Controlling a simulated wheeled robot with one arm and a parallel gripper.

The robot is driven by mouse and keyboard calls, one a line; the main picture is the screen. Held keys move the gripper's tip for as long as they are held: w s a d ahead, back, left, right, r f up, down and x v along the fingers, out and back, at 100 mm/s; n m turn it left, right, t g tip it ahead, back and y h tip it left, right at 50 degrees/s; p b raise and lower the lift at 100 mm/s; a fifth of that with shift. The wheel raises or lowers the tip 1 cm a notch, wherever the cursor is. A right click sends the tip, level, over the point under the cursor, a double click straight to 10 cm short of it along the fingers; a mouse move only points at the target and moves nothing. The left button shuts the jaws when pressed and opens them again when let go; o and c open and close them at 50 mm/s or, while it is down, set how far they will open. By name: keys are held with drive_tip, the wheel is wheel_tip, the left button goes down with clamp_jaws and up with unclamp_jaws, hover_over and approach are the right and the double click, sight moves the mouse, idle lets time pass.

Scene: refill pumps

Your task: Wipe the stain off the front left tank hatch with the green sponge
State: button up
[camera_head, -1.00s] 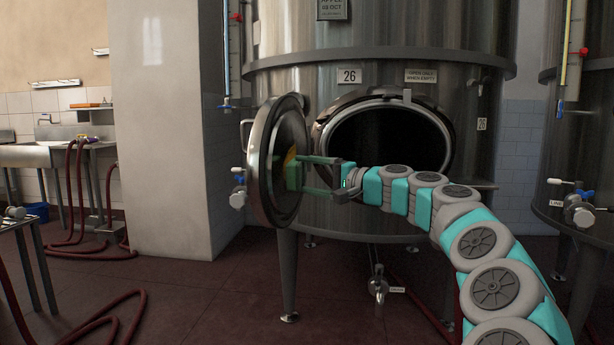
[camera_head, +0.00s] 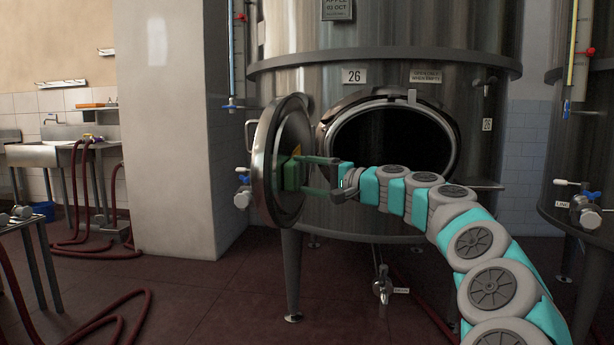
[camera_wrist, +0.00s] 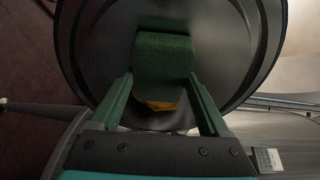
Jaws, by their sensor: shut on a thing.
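The open round steel hatch (camera_head: 265,155) hangs at the left of the opening of tank 26, its inner face turned to the right. My gripper (camera_head: 303,176) is shut on the green sponge (camera_head: 290,176) in front of that inner face. In the wrist view the sponge (camera_wrist: 163,58) sits between my fingers (camera_wrist: 160,80), against or very near the hatch's inner face (camera_wrist: 225,45); I cannot tell whether it touches. A yellow-orange patch (camera_wrist: 160,104) shows just below the sponge, partly covered by it. I cannot tell whether it is the stain or a label.
The tank (camera_head: 400,75) has a dark open mouth (camera_head: 390,145) right of the hatch. A white pillar (camera_head: 170,130) stands to the left. A sink (camera_head: 45,152) and red hoses (camera_head: 85,200) are farther left, and a second tank (camera_head: 590,150) is at the right.

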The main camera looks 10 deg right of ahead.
sight(303, 172)
drive_tip(key=shift+w+a, duration=0.3)
drive_tip(key=shift+a, duration=0.4)
drive_tip(key=shift+w+a, duration=0.25)
drive_tip(key=shift+a, duration=0.45)
drive_tip(key=shift+w, duration=0.1)
idle(0.5)
drive_tip(key=shift+w+d+r+p, duration=0.1)
drive_tip(key=shift+w+d+p, duration=0.2)
drive_tip(key=shift+w+p, duration=0.45)
drive_tip(key=shift+w+d+r+p, duration=0.1)
drive_tip(key=shift+w+d+p, duration=0.2)
drive_tip(key=shift+w+p, duration=0.45)
drive_tip(key=w+d+p, duration=0.3)
drive_tip(key=w, duration=0.4)
drive_tip(key=shift+w+f, duration=0.2)
drive_tip(key=w, duration=0.1)
drive_tip(key=w+d, duration=0.1)
drive_tip(key=w, duration=0.1)
drive_tip(key=shift+w+d, duration=0.2)
drive_tip(key=shift+d, duration=0.1)
